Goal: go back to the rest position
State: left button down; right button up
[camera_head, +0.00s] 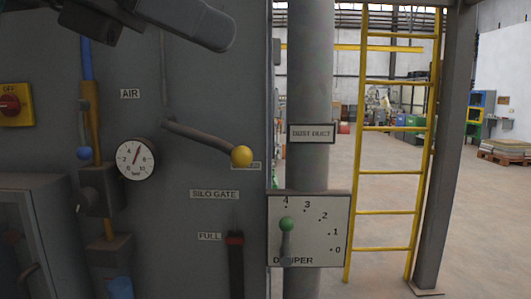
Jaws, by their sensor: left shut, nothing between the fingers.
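My left gripper (92,26) shows as a dark shape at the top left, in front of the grey panel (215,100). It is shut with nothing held, high above the levers and apart from them. A grey link of my arm lies beside it at the top. The silo gate lever has a yellow ball (241,156) at its right end, and its rod slopes down to the right. The damper plate (325,225) has a lever with a green knob (286,224) standing up near the mark 4. My right gripper is out of view.
A round gauge (136,160), a red and yellow switch (12,104) and a blue-knobbed air valve (84,153) are on the left. A grey dust duct (310,80) and yellow ladder (390,128) stand right of the panel. Open floor (480,220) lies beyond.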

pick_arm(q)
jog(key=w+d+f+n+g+h, duration=0.1)
jog(key=w+f+n+g+h, duration=0.1)
jog(key=w+f+n+h, duration=0.9)
jog(key=w+a+f+n+t+y, duration=0.2)
jog(key=f+n+t+y, duration=0.1)
jog(key=f+n+t, duration=0.5)
jog(key=w+a+f+n+t+y, duration=0.2)
jog(key=f+n+t+y, duration=0.3)
jog(key=n, duration=0.4)
jog(key=w+a+f+n+t+y, duration=0.2)
jog(key=a+f+n+t, duration=0.1)
jog(key=f+n+t, duration=0.5)
jog(key=s+a+f+n+g+y, duration=0.15)
jog(key=f+n+y, duration=0.3)
jog(key=f, duration=0.45)
jog(key=s+a+f+n+g+y, duration=0.1)
jog(key=s+a+f+n+y, duration=0.25)
jog(key=f, duration=0.55)
jog(key=s+a+f+n+g+y, duration=0.1)
jog(key=s+f+n+g+y, duration=0.3)
jog(key=s+f, duration=1)
notch_tip(320, 180, down, 4)
jog(key=n+g, duration=0.2)
jog(key=g, duration=0.1)
jog(key=shift+s+a, duration=0.2)
jog(key=shift+s, duration=0.15)
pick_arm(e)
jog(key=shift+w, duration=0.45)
